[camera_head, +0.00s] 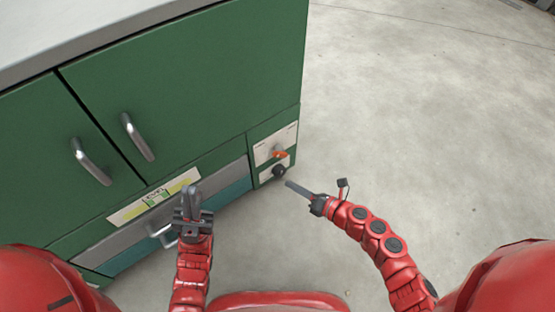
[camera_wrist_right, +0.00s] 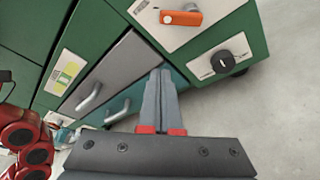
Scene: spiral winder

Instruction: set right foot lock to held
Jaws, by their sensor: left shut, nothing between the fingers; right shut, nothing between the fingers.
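On the end panel of the green cabinet (camera_head: 200,70), low at its right corner, an orange lever (camera_head: 279,154) sits on a white plate above a black knob (camera_head: 279,171). In the right wrist view, the orange lever (camera_wrist_right: 182,18) lies roughly level, and the black knob (camera_wrist_right: 223,62) has a pointer on a marked white plate. I cannot tell which is the foot lock. My right gripper (camera_head: 288,184) is shut and empty near the knob, apart from it in the wrist view, where its fingertips (camera_wrist_right: 161,72) show left of the knob. My left gripper (camera_head: 191,188) is shut and empty before the drawers.
The cabinet has two doors with metal handles (camera_head: 138,136) and a grey drawer (camera_head: 120,235) with a handle. A yellow-green label (camera_head: 155,196) sits above it. A teal drawer (camera_wrist_right: 118,104) lies below. Open concrete floor (camera_head: 430,110) is clear to the right.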

